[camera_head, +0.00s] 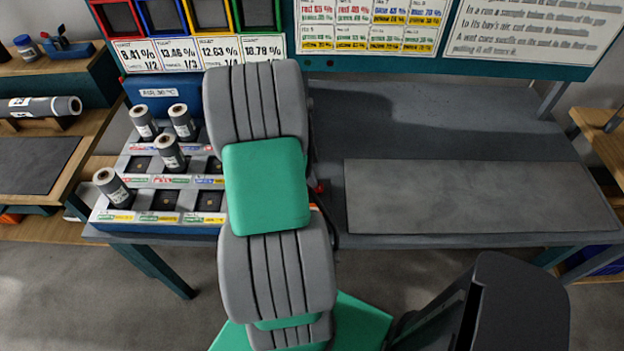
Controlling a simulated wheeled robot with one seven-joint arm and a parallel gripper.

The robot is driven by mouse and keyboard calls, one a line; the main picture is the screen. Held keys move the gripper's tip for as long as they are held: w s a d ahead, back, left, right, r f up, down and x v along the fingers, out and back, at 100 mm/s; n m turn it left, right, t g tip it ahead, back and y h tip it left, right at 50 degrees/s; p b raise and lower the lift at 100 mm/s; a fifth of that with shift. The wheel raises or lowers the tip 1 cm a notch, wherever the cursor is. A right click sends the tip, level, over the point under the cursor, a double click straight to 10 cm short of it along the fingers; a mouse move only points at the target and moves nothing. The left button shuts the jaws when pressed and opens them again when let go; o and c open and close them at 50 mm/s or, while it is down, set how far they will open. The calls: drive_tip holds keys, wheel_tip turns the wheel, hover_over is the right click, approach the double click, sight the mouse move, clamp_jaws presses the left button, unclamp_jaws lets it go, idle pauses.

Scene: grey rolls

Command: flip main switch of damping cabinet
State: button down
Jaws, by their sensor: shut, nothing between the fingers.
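A blue box (188,88) with a white label that seems to give an air temperature stands at the back left of the table, largely hidden behind my arm. It may be the damping cabinet, but I cannot tell for sure. No main switch can be made out on it. A small red part (320,188) shows just right of my arm; I cannot tell what it belongs to. My green and grey arm rises through the middle of the view and hides what is behind it. My gripper is not visible.
A grey rack (128,216) with several grey rolls (143,121) and square slots stands on the table's left. A grey mat (480,195) lies bare on the right. Boards with coloured frames and text (365,25) stand behind. A wooden side bench (85,122) holds another roll.

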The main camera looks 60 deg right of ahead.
drive_tip(key=w+v, duration=0.1)
drive_tip(key=v, duration=1.2)
drive_tip(key=shift+a, duration=0.3)
drive_tip(key=shift+r, duration=0.1)
drive_tip(key=w+a+r+n+t, duration=0.1)
drive_tip(key=w+a+n, duration=0.1)
drive_tip(key=a+n, duration=0.1)
drive_tip(key=w+a+r+n, duration=0.1)
drive_tip(key=w+a+n, duration=0.2)
drive_tip(key=w+a+r+n+t, duration=0.1)
drive_tip(key=w+a+r+n, duration=0.1)
drive_tip(key=w+a+n, duration=0.1)
drive_tip(key=shift+w+a+r+n+t+h, duration=0.15)
drive_tip(key=shift+a+n+t+h, duration=0.2)
drive_tip(key=shift+a+n, duration=0.25)
drive_tip(key=a+r+n+t+y, duration=0.1)
drive_tip(key=a+n+t, duration=0.1)
drive_tip(key=a+n, duration=0.8)
drive_tip(key=w+a+r+n+t+y, duration=0.1)
drive_tip(key=a+r+n+t, duration=0.1)
drive_tip(key=a+n, duration=0.8)
drive_tip(key=a, duration=0.4)
drive_tip(key=shift+a, duration=0.2)
drive_tip(key=shift+w+r+t, duration=0.1)
drive_tip(key=shift+t, duration=0.15)
